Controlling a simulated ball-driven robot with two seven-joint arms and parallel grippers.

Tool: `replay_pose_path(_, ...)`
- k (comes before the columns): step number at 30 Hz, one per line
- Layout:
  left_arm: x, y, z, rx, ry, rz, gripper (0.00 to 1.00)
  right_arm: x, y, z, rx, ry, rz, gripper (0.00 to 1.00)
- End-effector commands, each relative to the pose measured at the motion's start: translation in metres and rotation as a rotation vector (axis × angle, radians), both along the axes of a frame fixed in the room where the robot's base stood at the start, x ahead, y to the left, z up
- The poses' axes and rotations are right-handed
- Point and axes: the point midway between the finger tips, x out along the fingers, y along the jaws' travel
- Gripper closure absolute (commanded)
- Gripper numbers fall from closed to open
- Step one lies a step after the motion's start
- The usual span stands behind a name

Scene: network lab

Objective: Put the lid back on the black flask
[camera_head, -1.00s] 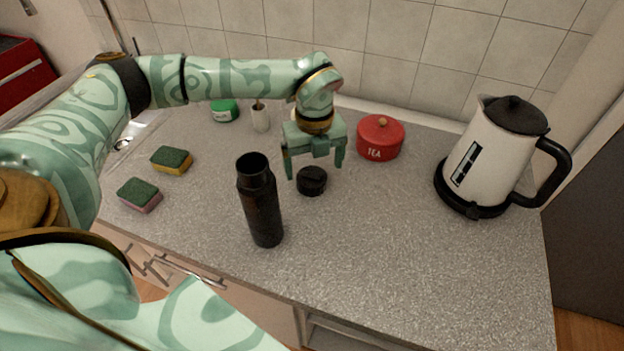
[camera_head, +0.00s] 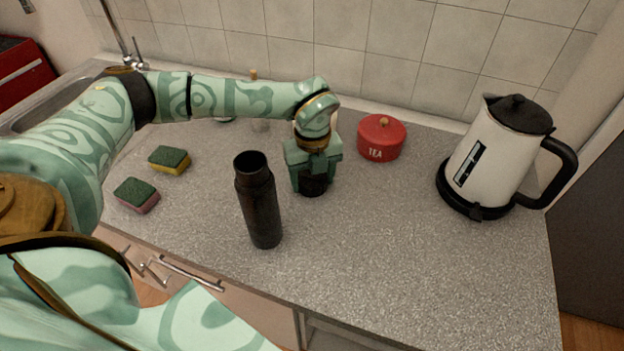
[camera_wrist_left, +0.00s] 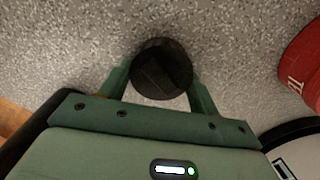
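The black flask (camera_head: 262,208) stands upright and open-topped on the grey counter, left of my left gripper. Its black round lid (camera_head: 314,186) sits on the counter to the right of the flask, partly hidden under the gripper. My left gripper (camera_head: 313,181) points down over the lid, with a finger on each side. In the left wrist view the lid (camera_wrist_left: 161,69) lies between the two fingertips (camera_wrist_left: 161,78), which appear to meet its sides. My right gripper is not in view.
A red tea tin (camera_head: 381,139) stands right of the gripper, and a white kettle (camera_head: 491,160) farther right. Two sponges (camera_head: 170,160) (camera_head: 137,195) lie at the left. The counter (camera_head: 390,240) in front of the lid and kettle is clear.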

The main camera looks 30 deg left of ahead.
Motion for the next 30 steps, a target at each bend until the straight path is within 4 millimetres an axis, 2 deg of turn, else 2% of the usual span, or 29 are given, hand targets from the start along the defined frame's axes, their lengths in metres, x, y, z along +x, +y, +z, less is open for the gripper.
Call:
replay_pose_path(7,0.0,0.0,0.001,0.0,0.0,0.0,0.6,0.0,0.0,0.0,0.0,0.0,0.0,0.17)
replay_pose_path(10,0.0,0.0,0.007,0.0,-0.002,0.0,0.6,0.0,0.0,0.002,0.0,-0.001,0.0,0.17)
replay_pose_path(21,0.001,0.0,0.077,0.0,-0.004,0.001,0.6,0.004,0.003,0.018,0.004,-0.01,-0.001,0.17)
replay_pose_path(25,0.0,0.0,0.093,0.0,-0.001,0.0,0.6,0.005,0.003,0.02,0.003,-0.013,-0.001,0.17)
replay_pose_path(30,0.0,0.0,0.101,-0.001,-0.001,0.0,0.6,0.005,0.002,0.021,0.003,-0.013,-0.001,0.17)
